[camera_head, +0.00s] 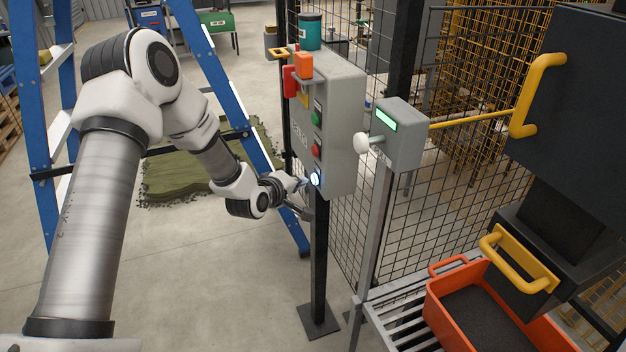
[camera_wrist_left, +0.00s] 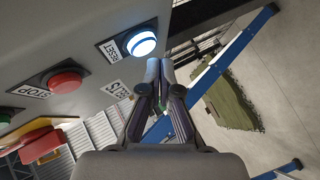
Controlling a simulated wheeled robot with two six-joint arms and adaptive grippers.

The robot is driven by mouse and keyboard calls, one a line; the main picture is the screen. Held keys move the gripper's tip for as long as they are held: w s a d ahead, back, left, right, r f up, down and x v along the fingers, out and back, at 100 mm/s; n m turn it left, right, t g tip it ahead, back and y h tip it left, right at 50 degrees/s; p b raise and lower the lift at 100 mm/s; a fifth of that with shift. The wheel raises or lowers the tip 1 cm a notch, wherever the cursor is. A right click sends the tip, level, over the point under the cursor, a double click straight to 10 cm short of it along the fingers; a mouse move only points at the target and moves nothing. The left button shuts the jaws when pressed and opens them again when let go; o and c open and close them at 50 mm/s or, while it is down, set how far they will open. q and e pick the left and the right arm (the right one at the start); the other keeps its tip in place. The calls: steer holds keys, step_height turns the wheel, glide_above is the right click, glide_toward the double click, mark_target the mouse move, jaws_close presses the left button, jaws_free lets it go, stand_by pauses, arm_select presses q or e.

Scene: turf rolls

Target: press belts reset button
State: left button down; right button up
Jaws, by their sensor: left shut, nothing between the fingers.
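The grey control box (camera_head: 341,120) stands on a black post and carries a column of buttons. The reset button (camera_head: 315,180) is lowest and glows blue-white. In the left wrist view it shows lit (camera_wrist_left: 141,43) beside a RESET label. My left gripper (camera_head: 302,187) is at the lower front of the box, close to the reset button. In the left wrist view its fingertips (camera_wrist_left: 160,66) are together and empty, just beside the button. I cannot tell whether they touch it. My right gripper is not in view.
A red stop button (camera_wrist_left: 66,82) and a green button (camera_head: 317,118) sit on the same panel. A blue ladder (camera_head: 222,88) stands behind my left arm. A smaller grey box with a white knob (camera_head: 362,144) and an orange crate (camera_head: 440,307) are to the right.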

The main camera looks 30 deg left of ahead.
arm_select(q)
steer(key=shift+w, duration=0.1)
stand_by(0.7)
steer(key=shift+w+d, duration=0.2)
steer(key=shift+d, duration=0.1)
steer(key=shift+w+d+b, duration=0.25)
steer(key=shift+w+b, duration=0.05)
steer(key=shift+b, duration=0.25)
stand_by(0.4)
stand_by(0.4)
steer(key=shift+s+a, duration=0.55)
steer(key=shift+s, duration=0.05)
steer(key=s+a+p, duration=0.2)
steer(key=s+a, duration=0.1)
steer(key=s, duration=0.1)
steer(key=shift+a+p, duration=0.15)
steer(key=shift+p, duration=0.2)
